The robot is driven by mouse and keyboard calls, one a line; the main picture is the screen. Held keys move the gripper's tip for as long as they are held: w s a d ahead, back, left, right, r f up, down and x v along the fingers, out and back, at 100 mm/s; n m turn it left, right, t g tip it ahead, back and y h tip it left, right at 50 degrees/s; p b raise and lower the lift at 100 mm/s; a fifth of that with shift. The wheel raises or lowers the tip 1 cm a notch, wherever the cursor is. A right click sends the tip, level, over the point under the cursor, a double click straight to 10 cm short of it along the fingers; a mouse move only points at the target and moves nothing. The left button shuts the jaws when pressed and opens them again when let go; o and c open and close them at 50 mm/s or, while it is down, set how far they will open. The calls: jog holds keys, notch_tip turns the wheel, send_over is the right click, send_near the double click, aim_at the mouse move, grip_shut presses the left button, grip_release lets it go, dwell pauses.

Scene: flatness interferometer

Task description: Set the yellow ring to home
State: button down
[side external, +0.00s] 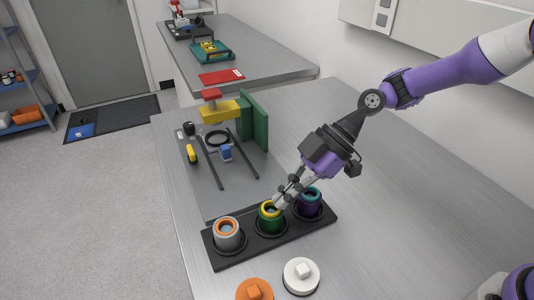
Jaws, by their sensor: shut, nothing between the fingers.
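The yellow ring (264,210) sits around the top rim of a green cylinder (270,223), the middle of three in a black holder (245,254). My gripper (279,203) is shut and empty, tilted down from the upper right. Its fingertips are at the right side of the yellow ring and overlap it in the picture; I cannot tell whether they touch. The fingers hide part of the ring's right edge. No mark for home can be made out on the ring or cylinder.
A grey cylinder with an orange ring (227,233) stands left of the yellow ring, and a purple one with a teal ring (311,200) close right. Orange (255,291) and white (301,276) knobbed discs lie in front. A yellow-and-green instrument (224,110) stands behind.

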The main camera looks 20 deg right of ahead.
jog(key=shift+s+f, duration=0.15)
jog(key=shift+f, duration=1.05)
jog(key=d+r, duration=0.6)
jog(key=r, duration=0.6)
jog(key=shift+w+d+r, duration=0.15)
jog(key=shift+w+d, duration=0.1)
jog(key=shift+d, duration=0.15)
